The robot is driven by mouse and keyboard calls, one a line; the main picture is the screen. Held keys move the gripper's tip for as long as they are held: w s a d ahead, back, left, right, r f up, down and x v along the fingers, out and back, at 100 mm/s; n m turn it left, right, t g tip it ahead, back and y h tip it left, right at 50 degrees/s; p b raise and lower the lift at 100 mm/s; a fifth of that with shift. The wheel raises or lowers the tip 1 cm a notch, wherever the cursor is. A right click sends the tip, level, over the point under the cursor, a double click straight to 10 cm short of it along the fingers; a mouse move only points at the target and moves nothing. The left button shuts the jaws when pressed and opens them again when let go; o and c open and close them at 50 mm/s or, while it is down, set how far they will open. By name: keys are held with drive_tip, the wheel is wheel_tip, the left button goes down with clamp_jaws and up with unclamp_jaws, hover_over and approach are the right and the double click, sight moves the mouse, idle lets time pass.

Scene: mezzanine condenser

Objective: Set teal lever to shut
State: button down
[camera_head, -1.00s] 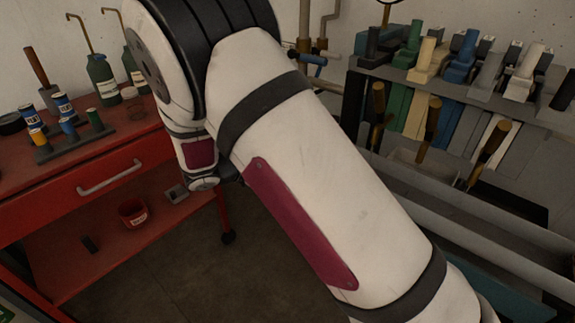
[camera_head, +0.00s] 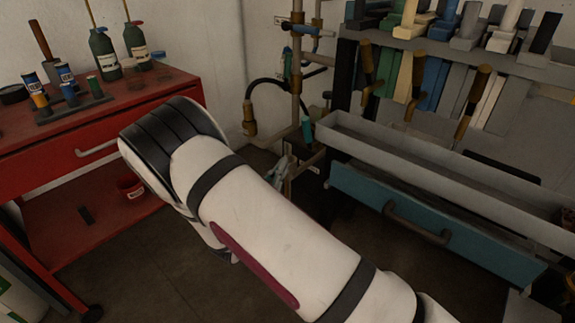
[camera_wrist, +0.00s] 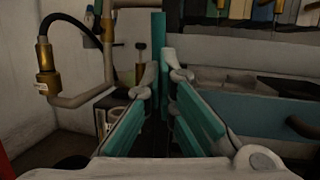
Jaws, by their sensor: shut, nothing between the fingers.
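An upright teal lever (camera_wrist: 158,38) stands just beyond my fingertips in the wrist view, with its lower part hidden behind them. It seems to be the small teal piece (camera_head: 308,131) on the pipework in the head view. My gripper (camera_wrist: 163,75) has teal-sided fingers with grey tips, closed to a narrow gap with nothing held. In the head view my gripper (camera_head: 283,168) shows partly past my arm, low beside the pipe stand. I cannot tell whether the fingers touch the lever.
Brass pipework (camera_head: 297,85) carries a blue handle (camera_head: 312,31) and a black hose (camera_head: 262,88). A grey trough (camera_head: 420,165) and a teal drawer (camera_head: 350,186) lie to the right. A red cart (camera_head: 60,157) with bottles stands at left. Floor between is clear.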

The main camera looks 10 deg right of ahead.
sight(307, 129)
drive_tip(key=b+x, duration=0.2)
drive_tip(key=x, duration=1)
drive_tip(key=shift+d, duration=0.15)
drive_tip(key=shift+w, duration=0.1)
drive_tip(key=shift+w+d+r+p, duration=0.3)
drive_tip(key=shift+d+r+p, duration=0.3)
drive_tip(key=shift+p, duration=0.4)
drive_tip(key=shift+w+d+r+g+p, duration=0.2)
drive_tip(key=shift+g+p, duration=0.35)
drive_tip(key=shift+g, duration=0.05)
drive_tip(key=shift+w+d, duration=0.2)
